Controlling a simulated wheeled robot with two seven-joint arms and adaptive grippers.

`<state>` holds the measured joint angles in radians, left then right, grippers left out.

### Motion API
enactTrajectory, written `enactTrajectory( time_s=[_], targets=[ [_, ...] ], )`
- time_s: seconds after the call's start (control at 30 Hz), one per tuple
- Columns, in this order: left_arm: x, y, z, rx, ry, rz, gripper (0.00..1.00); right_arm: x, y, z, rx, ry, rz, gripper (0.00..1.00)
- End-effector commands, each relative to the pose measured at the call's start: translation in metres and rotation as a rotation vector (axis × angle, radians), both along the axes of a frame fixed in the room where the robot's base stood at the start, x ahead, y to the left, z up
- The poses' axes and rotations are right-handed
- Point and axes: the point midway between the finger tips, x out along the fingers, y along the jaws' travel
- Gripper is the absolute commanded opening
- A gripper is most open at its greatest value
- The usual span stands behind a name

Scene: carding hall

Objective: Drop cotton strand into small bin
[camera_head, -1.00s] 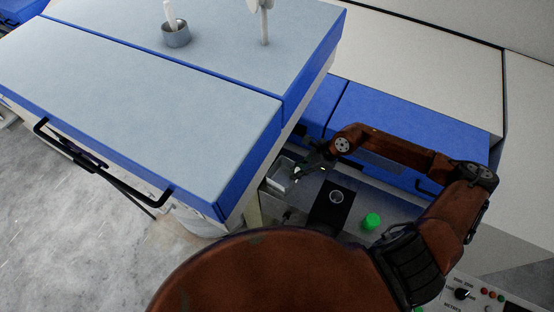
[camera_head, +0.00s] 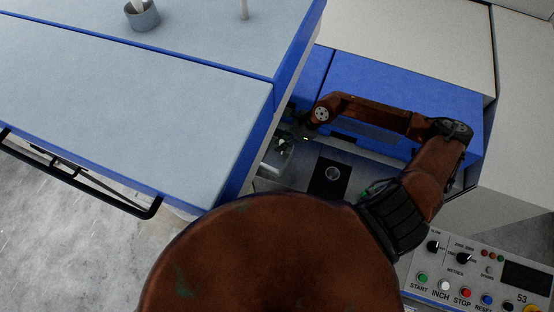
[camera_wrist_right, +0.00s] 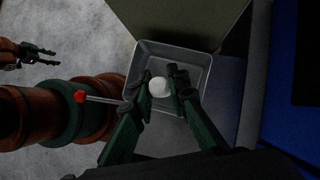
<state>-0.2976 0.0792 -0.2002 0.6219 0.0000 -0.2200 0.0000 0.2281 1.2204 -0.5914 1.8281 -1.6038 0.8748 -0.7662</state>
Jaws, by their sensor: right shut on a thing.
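My right gripper (camera_head: 287,141) is low beside the blue-edged machine, and it also shows in the right wrist view (camera_wrist_right: 163,80). There its dark green fingers are shut on a white tuft, the cotton strand (camera_wrist_right: 159,88). The small bin (camera_wrist_right: 203,80), a pale grey open tray, lies below the fingers, and the strand appears over its opening. The height above the bin is hard to judge. In the head view the bin is mostly hidden by the gripper and machine edge. My left gripper (camera_wrist_right: 38,57) shows at the upper left of the wrist view, fingers apart and empty, over the floor.
A dark plate with a round opening (camera_head: 332,173) lies right of the gripper. The large machine cover (camera_head: 150,110) stands close on the left, and a blue panel (camera_head: 405,95) rises behind my arm. A control panel (camera_head: 470,280) with several buttons is at lower right.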

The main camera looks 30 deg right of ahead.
Motion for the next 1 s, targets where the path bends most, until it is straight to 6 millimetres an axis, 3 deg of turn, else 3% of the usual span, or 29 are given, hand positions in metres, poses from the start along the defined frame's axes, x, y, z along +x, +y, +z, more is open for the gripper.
enactTrajectory(
  time_s=[0.13,0.37,0.4,0.67,1.0],
  targets=[
    [0.013,-0.001,-0.004,-0.001,-0.017,-0.003,0.4,0.001,0.001,-0.01,0.002,0.0,0.001,0.0],
    [0.004,0.0,-0.004,-0.001,-0.005,-0.001,0.4,0.001,0.001,-0.01,0.001,0.0,0.001,0.0],
    [0.001,0.0,-0.005,0.0,-0.001,-0.001,0.4,0.001,0.001,-0.01,0.001,0.0,0.001,0.15],
    [-0.012,0.001,-0.006,0.001,0.016,0.002,0.4,0.0,0.001,-0.01,0.001,0.0,0.001,0.33],
    [-0.002,0.004,-0.004,0.004,0.001,0.0,0.4,0.0,-0.001,-0.009,0.0,0.0,0.001,0.35]
  ],
)
